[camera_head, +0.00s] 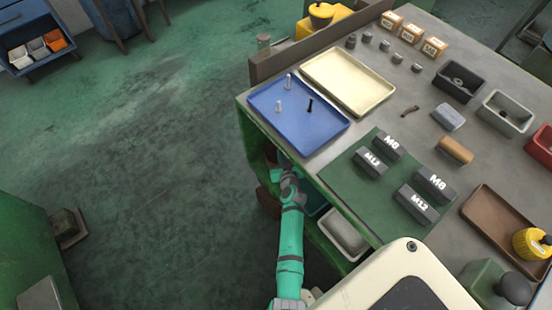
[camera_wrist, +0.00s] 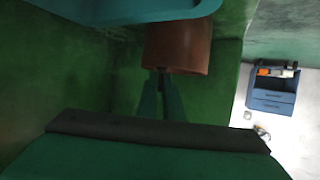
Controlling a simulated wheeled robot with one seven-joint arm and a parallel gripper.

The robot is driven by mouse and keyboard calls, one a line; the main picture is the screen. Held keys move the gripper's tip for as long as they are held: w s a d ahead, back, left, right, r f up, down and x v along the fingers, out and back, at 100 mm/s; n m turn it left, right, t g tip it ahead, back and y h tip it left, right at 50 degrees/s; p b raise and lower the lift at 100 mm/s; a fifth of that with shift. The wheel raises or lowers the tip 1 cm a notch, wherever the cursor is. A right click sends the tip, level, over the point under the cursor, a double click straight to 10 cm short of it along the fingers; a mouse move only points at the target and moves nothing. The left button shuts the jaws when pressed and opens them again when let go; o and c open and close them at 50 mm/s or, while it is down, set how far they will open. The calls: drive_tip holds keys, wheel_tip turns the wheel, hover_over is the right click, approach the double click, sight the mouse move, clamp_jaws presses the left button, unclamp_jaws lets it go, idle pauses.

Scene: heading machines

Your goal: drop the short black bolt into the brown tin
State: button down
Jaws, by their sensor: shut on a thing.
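My gripper (camera_head: 287,174) is low at the left side of the workbench, by the open shelf under its top. In the wrist view its two teal fingers (camera_wrist: 162,88) are shut on a small dark piece, the short black bolt (camera_wrist: 162,80), mostly hidden between them. The brown tin (camera_wrist: 178,45) is just beyond the fingertips in the wrist view; I cannot tell if they touch. In the head view a brown part of the tin (camera_head: 267,201) shows left of my gripper, largely hidden by it.
A blue tray (camera_head: 270,118) on the bench top holds pale bolts and another black bolt (camera_head: 309,105). A cream tray (camera_head: 347,80) lies beside it. A teal bin (camera_wrist: 120,10) and a grey bin (camera_head: 343,235) sit on the shelf.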

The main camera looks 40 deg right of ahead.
drive_tip(key=shift+f, duration=0.1)
drive_tip(key=c, duration=1.8)
unclamp_jaws()
drive_tip(key=shift+s+a, duration=0.1)
drive_tip(key=v, duration=1)
drive_tip(key=shift+s+a+r, duration=0.1)
drive_tip(key=shift+s+r, duration=0.1)
drive_tip(key=shift+s, duration=0.05)
